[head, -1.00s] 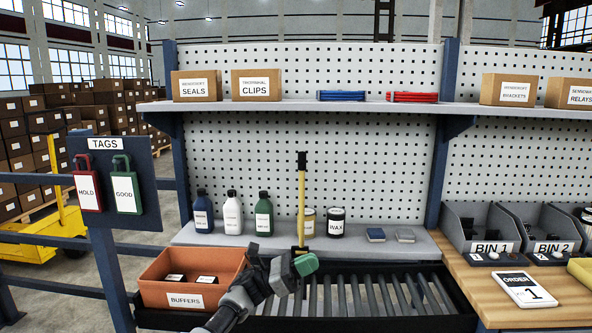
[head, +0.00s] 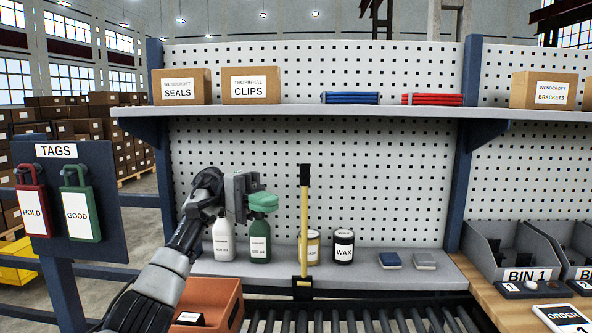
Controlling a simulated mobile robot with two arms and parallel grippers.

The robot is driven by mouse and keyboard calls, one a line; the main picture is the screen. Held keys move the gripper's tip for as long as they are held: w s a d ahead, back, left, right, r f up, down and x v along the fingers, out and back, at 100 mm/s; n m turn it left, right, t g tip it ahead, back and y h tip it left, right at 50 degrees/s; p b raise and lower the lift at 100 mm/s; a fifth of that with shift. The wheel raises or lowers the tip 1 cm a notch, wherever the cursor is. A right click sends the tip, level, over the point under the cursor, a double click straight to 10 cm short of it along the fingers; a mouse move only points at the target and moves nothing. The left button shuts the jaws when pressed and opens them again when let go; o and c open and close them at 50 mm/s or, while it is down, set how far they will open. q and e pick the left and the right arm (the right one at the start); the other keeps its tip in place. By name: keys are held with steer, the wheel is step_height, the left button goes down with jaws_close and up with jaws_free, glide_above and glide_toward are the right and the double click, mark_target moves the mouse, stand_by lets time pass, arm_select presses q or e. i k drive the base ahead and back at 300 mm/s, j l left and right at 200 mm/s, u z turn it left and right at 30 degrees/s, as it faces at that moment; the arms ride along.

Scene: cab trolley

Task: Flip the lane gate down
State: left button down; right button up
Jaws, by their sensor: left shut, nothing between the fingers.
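The lane gate (head: 304,225) is a thin yellow bar with black ends. It stands upright from a black mount at the rear edge of the roller lane (head: 380,318). My left gripper (head: 262,201), with green fingertips, is shut and empty. My right gripper is not in view.
A white bottle (head: 223,243), tins including the wax tin (head: 344,246), and two small blocks stand on the ledge behind the lane. The orange buffers bin (head: 222,300) is at lower left, partly behind my arm. A shelf (head: 330,111) runs above.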

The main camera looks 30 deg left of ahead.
mark_target(305, 168)
steer(key=i+j, duration=0.85)
